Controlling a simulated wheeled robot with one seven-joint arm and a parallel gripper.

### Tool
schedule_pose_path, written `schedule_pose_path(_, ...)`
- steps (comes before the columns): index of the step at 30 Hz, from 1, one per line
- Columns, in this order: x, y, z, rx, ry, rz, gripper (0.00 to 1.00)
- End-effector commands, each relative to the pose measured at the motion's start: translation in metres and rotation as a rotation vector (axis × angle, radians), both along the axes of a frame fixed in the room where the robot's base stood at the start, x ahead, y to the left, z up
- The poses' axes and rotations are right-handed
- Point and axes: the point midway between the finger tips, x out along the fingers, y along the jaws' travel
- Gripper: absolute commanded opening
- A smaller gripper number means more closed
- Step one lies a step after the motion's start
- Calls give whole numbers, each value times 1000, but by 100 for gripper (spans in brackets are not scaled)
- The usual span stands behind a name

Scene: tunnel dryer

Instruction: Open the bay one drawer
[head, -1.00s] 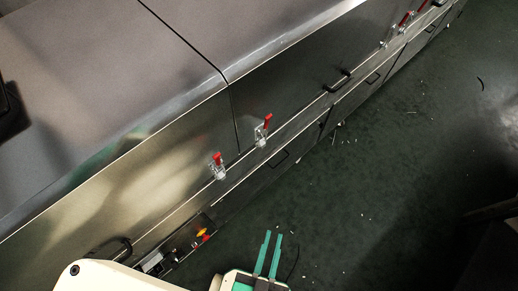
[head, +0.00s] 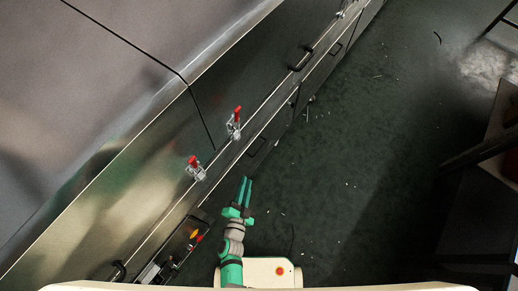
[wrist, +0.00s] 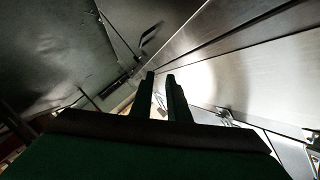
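The dryer's long metal side (head: 150,165) runs diagonally across the head view. No label is readable, so I cannot tell which drawer is bay one. The low drawer front looks shut.
Two red-handled toggle clamps (head: 236,122) (head: 195,168) stick out of the upper panels. A control box (head: 168,262) with a yellow-and-red switch is at lower left. A dark table-like frame (head: 480,210) stands at far right.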

Motion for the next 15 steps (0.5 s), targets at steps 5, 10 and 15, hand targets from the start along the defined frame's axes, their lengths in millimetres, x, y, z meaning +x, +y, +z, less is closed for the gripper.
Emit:
schedule_pose_path(5,59,-10,-44,113,-8,-81,15)
schedule_pose_path(10,91,-20,-69,172,-5,-131,15)
schedule_pose_path(15,104,-27,-78,193,-4,-155,15)
